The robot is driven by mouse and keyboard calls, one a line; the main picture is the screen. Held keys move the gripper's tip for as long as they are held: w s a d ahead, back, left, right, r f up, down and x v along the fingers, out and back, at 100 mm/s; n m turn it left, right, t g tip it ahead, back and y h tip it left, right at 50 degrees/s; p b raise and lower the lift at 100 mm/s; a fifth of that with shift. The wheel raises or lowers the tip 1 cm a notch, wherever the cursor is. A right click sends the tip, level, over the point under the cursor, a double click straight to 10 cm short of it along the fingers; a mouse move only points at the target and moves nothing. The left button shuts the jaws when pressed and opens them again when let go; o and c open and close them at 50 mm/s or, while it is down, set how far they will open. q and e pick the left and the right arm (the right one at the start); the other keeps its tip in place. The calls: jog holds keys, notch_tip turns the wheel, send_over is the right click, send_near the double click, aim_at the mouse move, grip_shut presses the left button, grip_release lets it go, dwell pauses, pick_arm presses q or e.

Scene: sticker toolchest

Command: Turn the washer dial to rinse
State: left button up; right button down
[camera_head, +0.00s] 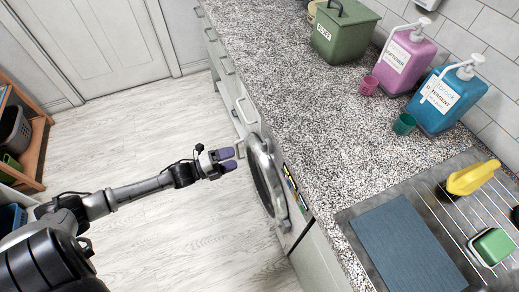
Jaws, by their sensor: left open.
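The washer shows from above as a round grey-rimmed door (252,165) in the front of the counter. Its narrow control strip (292,186), with small coloured marks, lies just right of the door under the counter edge. The dial and its setting cannot be made out at this angle. My left gripper (231,160) has purple fingertips, is open and empty, and points right at the door rim from a short distance to its left. Whether it touches the rim is unclear. My right gripper is not in view.
The speckled counter (300,95) carries a green box (342,36), a pink softener bottle (403,62) and a blue detergent bottle (446,100) with small cups. A sink area with a grey mat (405,245) is at lower right. The floor (150,130) around my left arm is clear.

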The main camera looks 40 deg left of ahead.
aim_at(266, 147)
pick_arm(q)
jog(key=x, duration=1.1)
jog(key=shift+s, duration=0.1)
jog(key=shift+c, duration=0.3)
jog(key=c, duration=0.9)
